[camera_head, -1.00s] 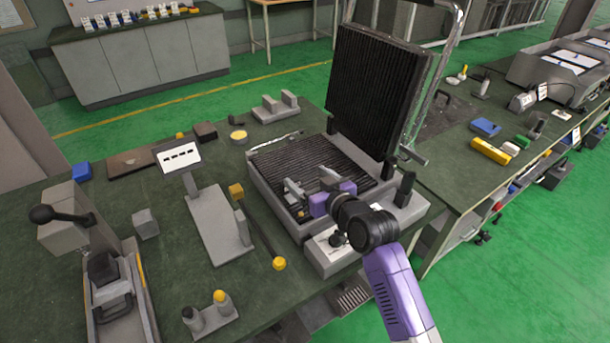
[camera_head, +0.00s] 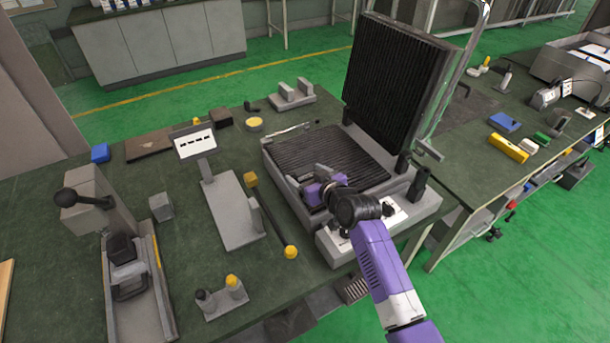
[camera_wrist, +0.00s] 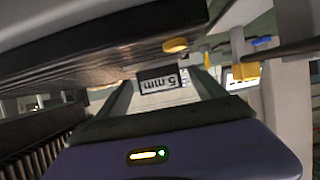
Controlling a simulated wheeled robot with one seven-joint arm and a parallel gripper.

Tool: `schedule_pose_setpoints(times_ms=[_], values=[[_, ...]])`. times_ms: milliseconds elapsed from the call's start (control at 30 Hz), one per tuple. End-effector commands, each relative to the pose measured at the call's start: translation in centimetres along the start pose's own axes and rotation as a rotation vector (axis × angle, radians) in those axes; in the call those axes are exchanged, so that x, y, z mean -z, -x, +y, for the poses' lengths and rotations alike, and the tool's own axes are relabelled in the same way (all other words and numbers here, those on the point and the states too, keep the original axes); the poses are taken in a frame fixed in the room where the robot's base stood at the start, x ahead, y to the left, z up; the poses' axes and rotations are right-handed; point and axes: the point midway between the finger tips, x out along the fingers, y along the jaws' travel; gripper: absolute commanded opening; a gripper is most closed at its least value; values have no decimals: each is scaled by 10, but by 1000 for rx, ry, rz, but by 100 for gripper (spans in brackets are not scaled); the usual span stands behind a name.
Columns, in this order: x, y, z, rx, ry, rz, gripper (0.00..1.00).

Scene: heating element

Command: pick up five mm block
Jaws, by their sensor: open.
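A dark-edged piece with a white label reading "5 mm" (camera_wrist: 158,80), upside down, shows in the wrist view between my fingers. Its distance from them is hard to judge, and no contact is clear. I cannot pick it out in the head view. My gripper (camera_wrist: 161,92) is open, with one finger on either side of the label in the wrist view. In the head view my purple gripper (camera_head: 320,187) is over the near left part of the black ribbed lower plate (camera_head: 335,150); its fingertips are small and partly hidden there.
The raised ribbed plate (camera_head: 398,80) stands behind the lower one. A labelled sign stand (camera_head: 195,143) and a yellow-ended rod (camera_head: 270,215) are to the left. A lever press (camera_head: 130,260) is farther left. A yellow block (camera_head: 508,148) lies on the right bench.

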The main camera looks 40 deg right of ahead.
Motion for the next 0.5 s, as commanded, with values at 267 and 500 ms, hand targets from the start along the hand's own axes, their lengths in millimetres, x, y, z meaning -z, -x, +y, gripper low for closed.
schedule_pose_setpoints(times_ms=[267,500], values=[[0,-2,0,0,0,0,76],[0,-1,0,0,-1,0,29]])
